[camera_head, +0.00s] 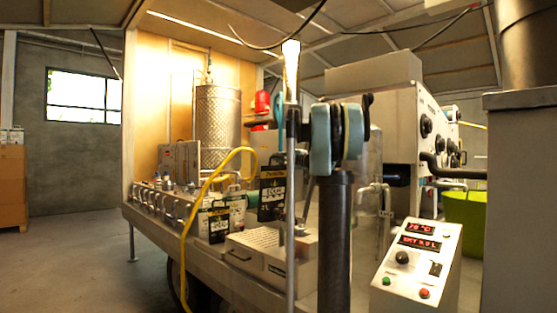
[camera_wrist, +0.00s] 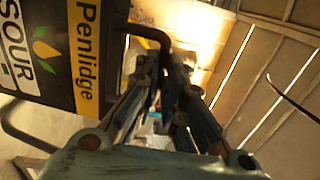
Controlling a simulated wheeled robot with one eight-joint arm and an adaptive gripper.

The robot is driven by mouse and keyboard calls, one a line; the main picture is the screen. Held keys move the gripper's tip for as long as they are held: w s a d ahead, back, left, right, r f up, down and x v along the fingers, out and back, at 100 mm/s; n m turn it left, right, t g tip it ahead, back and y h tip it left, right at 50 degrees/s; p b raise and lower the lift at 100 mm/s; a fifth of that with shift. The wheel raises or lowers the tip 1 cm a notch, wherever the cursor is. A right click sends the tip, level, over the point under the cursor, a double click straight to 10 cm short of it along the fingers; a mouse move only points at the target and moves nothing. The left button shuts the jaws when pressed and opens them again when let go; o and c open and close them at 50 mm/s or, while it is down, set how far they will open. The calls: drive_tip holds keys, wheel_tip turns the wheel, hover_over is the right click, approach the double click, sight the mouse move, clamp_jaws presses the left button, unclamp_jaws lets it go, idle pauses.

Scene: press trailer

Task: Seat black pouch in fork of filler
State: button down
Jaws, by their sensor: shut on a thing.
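The black pouch (camera_head: 271,190), with a yellow band, appears above a white box in the head view. In the wrist view, the pouch (camera_wrist: 62,45) fills the upper left, its "Penlidge" and "SOUR" label turned sideways. My gripper (camera_wrist: 168,88) is shut beside it, with its fingertips at a black bent bar (camera_wrist: 152,34) that runs along the pouch. The bar looks like a handle of the pouch. In the head view my teal and black arm parts hide most of the gripper. I cannot make out the filler's fork in either view.
Another black pouch (camera_head: 218,223) stands on the trailer deck left of the white box (camera_head: 268,262). A yellow hose (camera_head: 196,215) arches over the deck. A machine with knobs (camera_head: 425,120) stands behind right. A control panel (camera_head: 418,268) is at front right. The left floor is clear.

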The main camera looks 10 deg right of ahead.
sight(276, 178)
drive_tip(key=shift+s+d+f, duration=0.1)
drive_tip(key=shift+f, duration=4.95)
drive_tip(key=c, duration=1.6)
unclamp_jaws()
